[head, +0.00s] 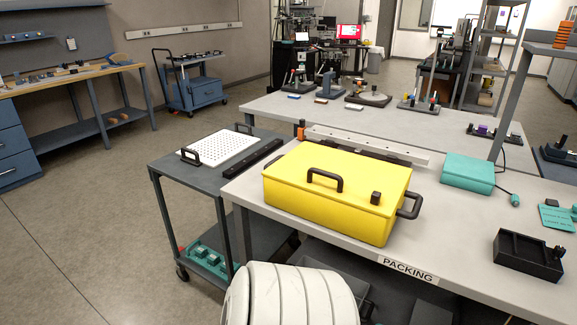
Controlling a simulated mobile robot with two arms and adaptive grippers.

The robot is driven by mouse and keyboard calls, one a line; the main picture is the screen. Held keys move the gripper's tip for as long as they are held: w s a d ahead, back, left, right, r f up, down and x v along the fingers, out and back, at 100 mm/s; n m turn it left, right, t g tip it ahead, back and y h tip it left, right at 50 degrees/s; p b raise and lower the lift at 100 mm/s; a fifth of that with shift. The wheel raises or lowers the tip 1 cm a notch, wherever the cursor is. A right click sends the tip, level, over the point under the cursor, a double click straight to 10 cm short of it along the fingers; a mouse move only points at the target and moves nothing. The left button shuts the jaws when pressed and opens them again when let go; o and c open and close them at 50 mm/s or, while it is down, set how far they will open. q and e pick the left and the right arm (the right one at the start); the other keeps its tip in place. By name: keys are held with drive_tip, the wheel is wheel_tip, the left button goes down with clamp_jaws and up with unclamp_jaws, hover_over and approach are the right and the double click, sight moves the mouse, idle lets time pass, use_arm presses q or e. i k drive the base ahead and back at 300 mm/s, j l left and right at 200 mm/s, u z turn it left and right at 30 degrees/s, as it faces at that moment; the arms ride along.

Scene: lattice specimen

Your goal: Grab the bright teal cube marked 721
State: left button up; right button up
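I cannot make out a cube marked 721 in the head view. A teal flat box (468,175) with a cable lies on the packing table, right of the yellow case; no number is readable on it. Teal tags (558,217) lie at the table's right side, their text too small to read. Several teal pieces (206,262) sit on the lower shelf of the grey cart, partly hidden and small. Neither of my grippers is in view.
A closed yellow case (330,217) with dark handles fills the near left of the packing table (465,255). A black open tray (530,262) stands at the right. The grey cart (172,172) carries a white perforated plate (217,149). Floor at left is clear.

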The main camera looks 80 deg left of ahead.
sight(213, 260)
drive_tip(key=u, duration=3.35)
drive_tip(key=z, duration=0.25)
